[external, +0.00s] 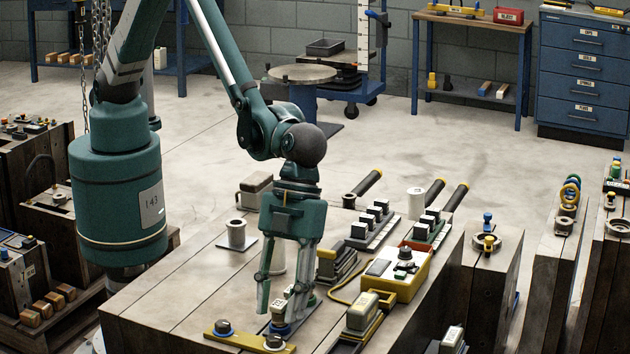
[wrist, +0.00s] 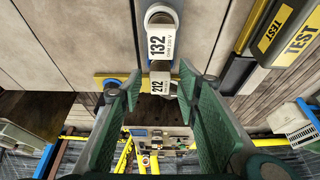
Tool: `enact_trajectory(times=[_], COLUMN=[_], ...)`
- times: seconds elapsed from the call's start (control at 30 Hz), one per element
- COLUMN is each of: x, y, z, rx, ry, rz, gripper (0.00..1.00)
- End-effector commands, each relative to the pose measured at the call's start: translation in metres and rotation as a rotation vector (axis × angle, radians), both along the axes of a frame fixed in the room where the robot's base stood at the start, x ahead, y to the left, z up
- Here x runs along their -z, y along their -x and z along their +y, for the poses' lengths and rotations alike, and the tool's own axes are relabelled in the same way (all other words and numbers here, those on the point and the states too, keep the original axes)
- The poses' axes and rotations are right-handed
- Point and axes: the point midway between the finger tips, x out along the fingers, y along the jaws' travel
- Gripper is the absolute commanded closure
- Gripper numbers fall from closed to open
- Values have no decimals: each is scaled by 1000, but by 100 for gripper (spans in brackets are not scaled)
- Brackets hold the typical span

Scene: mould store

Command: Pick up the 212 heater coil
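My gripper (wrist: 158,92) is open, with a green-padded finger on each side and nothing clasped between. In the external view my gripper (external: 282,300) points down low over the bench's front part, beside a small tagged piece on a blue base (external: 280,328); its number is too small to read.
A yellow bar with knobs (external: 247,341) lies at the bench front. Right of my gripper are a yellow box (external: 397,276), a grey-green unit (external: 362,312) and a cable.

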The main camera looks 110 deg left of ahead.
Motion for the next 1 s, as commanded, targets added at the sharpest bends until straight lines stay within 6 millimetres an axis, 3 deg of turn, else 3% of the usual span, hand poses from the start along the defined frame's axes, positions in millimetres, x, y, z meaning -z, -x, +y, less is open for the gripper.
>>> enact_trajectory(times=[0.63,0.87,1.0], x=[4,4,4], y=[0,0,0], z=[-2,-2,-2], rx=[0,0,0], ry=[0,0,0], rz=[0,0,0], gripper=[67,96,97])
